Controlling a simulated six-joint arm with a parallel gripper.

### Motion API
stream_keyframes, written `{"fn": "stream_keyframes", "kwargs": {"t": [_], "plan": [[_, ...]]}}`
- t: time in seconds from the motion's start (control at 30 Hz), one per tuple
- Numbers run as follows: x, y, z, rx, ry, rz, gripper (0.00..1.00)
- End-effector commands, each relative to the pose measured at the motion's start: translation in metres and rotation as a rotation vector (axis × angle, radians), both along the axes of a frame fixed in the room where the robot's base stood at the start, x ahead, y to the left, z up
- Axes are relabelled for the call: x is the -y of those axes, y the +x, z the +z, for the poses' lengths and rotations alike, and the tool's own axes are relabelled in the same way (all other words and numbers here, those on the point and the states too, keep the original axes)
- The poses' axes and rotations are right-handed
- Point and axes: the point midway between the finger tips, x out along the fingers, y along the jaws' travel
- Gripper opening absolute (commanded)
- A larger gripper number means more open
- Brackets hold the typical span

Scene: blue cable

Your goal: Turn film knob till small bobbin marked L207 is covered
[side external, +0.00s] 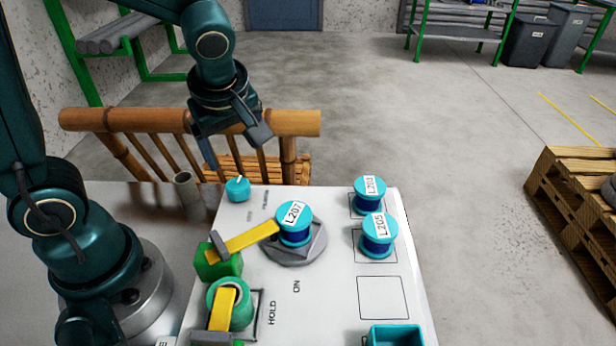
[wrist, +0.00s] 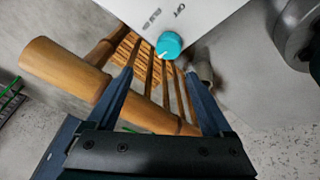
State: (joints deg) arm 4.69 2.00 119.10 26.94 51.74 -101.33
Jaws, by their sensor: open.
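The film knob (side external: 237,189) is a small teal knob with a white pointer line, at the far left corner of the white panel (side external: 330,290). It also shows in the wrist view (wrist: 169,45), beyond and between my fingertips. The small bobbin marked L207 (side external: 294,222) has a teal top and blue winding. It stands upright on a grey turntable (side external: 297,250), with a yellow arm (side external: 243,242) reaching to its side. Its label is fully visible. My gripper (side external: 232,155) is open and empty, above and behind the knob; it also shows in the wrist view (wrist: 162,80).
Bobbins L203 (side external: 369,195) and L205 (side external: 379,235) stand in squares at the right. A green roll (side external: 232,305) and a teal box (side external: 395,336) are at the front. A grey cup (side external: 187,188) stands left of the knob. A bamboo railing (side external: 300,123) is behind the panel.

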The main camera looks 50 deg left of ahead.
Motion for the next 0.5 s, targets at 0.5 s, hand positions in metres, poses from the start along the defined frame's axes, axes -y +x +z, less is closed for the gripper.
{"fn": "stream_keyframes", "kwargs": {"t": [0.5], "plan": [[-0.008, 0.001, -0.059, -0.144, 0.042, -0.014, 0.85]]}}
